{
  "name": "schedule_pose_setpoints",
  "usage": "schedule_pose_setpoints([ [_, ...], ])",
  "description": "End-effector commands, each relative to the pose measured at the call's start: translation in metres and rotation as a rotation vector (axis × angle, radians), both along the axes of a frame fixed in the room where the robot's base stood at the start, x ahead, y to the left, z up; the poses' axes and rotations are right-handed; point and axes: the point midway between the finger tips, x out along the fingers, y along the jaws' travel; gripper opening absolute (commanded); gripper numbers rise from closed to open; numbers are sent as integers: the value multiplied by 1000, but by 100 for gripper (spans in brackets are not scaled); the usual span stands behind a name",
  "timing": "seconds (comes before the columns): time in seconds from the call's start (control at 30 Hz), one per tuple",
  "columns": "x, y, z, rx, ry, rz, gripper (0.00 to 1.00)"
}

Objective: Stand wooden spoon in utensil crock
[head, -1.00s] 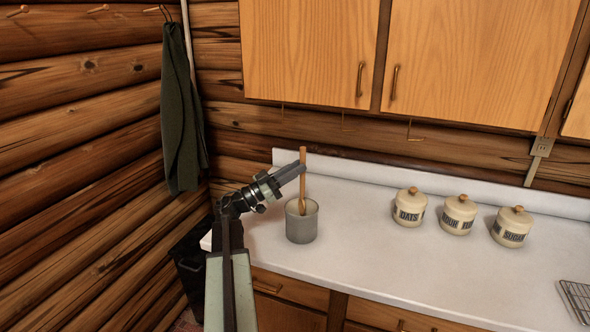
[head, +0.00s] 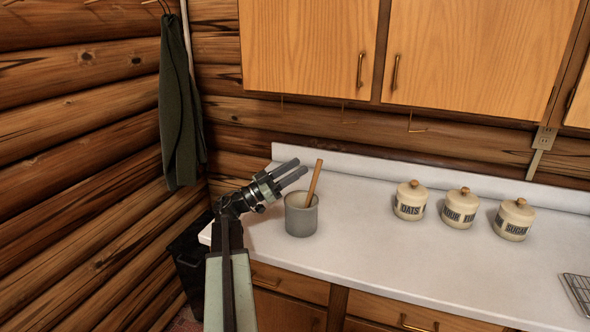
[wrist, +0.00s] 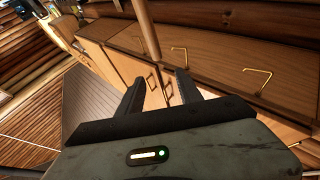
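The wooden spoon (head: 315,182) stands in the grey utensil crock (head: 301,219), its handle rising above the rim and tilted to the right. Its lower end is hidden inside the crock. The crock is upright on the counter. My gripper (head: 300,168) is open and empty above the crock, just left of the handle. In the wrist view my two fingers (wrist: 160,82) are apart with nothing between them, and the spoon handle (wrist: 146,30) shows beyond the fingertips.
Three labelled canisters (head: 411,201) stand to the right on the white counter (head: 380,260). A wire rack (head: 580,292) is at the far right. Wooden cabinets (head: 450,50) hang above, and a dark green cloth (head: 179,120) hangs on the left wall.

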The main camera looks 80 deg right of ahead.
Motion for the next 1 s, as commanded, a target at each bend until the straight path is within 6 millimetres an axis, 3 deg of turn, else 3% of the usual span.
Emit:
schedule_pose_setpoints([
  [0.13, 8, 6, -7, 0, 0, 2, 42],
  [0.5, 56, 38, -31, -1, -1, 0, 42],
  [1.0, 60, 40, -30, 0, 0, 1, 42],
])
